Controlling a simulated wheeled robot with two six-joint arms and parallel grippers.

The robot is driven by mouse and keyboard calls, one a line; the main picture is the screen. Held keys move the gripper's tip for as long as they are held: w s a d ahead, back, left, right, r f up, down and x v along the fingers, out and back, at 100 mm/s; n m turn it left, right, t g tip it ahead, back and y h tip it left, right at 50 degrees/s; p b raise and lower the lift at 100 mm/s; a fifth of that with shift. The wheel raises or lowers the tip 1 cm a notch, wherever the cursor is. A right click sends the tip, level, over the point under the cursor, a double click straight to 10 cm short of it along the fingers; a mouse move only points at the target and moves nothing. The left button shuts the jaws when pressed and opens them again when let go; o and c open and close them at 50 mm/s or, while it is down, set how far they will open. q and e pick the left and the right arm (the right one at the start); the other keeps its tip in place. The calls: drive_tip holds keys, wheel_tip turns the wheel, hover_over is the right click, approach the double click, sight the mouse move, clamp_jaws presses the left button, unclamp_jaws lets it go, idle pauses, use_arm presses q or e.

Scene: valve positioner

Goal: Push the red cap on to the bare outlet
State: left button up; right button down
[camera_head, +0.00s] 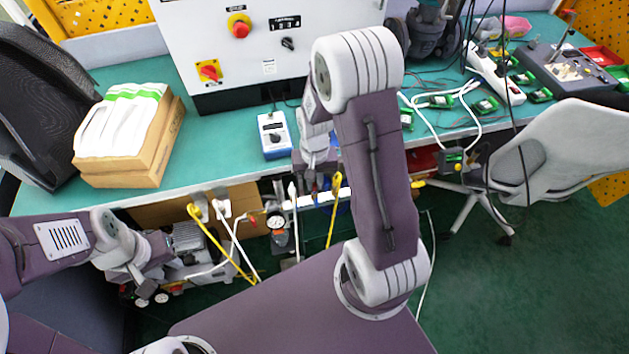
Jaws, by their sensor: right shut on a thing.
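My right arm arches over the table edge, and its gripper (317,184) points down in front of the table. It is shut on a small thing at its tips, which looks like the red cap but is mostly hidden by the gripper. A white bar-shaped fitting (300,203) runs left and right just below it, with small coloured parts on it. I cannot make out which part is the bare outlet. My left gripper (178,240) is low at the left, well apart from the fitting, over a grey machine. Its fingers are too unclear to tell open from shut.
A pressure gauge (277,222) and yellow-handled hoses (222,248) are left of the fitting. The green table (225,150) holds a white-blue meter (273,135), a cardboard box (165,150) and a control cabinet (180,40). A white chair (570,150) stands at the right.

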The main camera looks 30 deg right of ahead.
drive_tip(key=shift+f, duration=0.2)
idle(0.7)
drive_tip(key=shift+p, duration=0.3)
drive_tip(key=shift+f+b, duration=0.45)
drive_tip(key=shift+f, duration=0.2)
idle(0.6)
drive_tip(key=c, duration=1.3)
unclamp_jaws()
drive_tip(key=shift+c, duration=0.2)
wheel_tip(320, 180, up, 9)
drive_tip(key=shift+r+p, duration=0.1)
drive_tip(key=shift+p, duration=0.9)
